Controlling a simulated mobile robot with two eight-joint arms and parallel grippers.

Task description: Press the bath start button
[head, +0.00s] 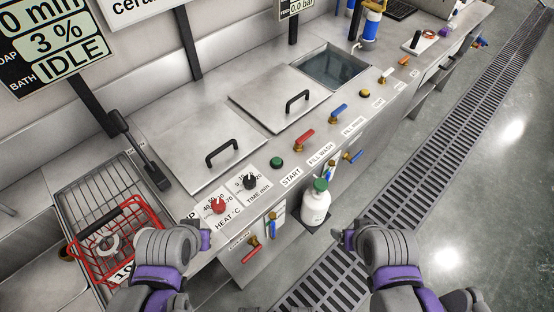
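The green start button (277,162) sits on the steel bath panel, just behind the START label (291,177). Nothing touches it. The display (62,50) at the upper left reads "BATH IDLE". My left gripper (195,236) is at the lower left, over the panel's front left part near the red basket, well short of the button. My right gripper (346,236) is at the lower right, in front of the bench over the floor side. The fingers of both are too hidden by their own hands to tell open from shut.
A red heat knob (218,206) and a black time knob (249,182) lie left of the button; a red lever (305,138) lies right. Lidded baths with black handles (236,150) stand behind. A white green-capped bottle (316,208) hangs at the front. A red basket (112,240) sits left.

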